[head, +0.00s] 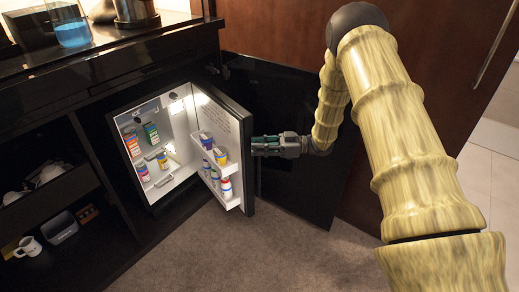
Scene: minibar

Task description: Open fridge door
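The fridge (160,155) sits inside a black cabinet, lit inside, with small cans and boxes on its shelves. Its door (246,180) stands open, swung out toward the right, with its inner face and shelves of cans and bottles in view. My gripper (256,146) is at the outer side of the door, to its right, with its fingers pointing left at the door. Whether the fingers touch the door, and how far apart they are, is too small to tell. The door's outer face is mostly hidden from this view.
A black cabinet door (305,185) stands open behind my gripper. A counter (110,50) above holds a glass of blue liquid (70,25). Open shelves at left hold a white mug (28,247). Bare carpet (250,255) lies in front of the fridge.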

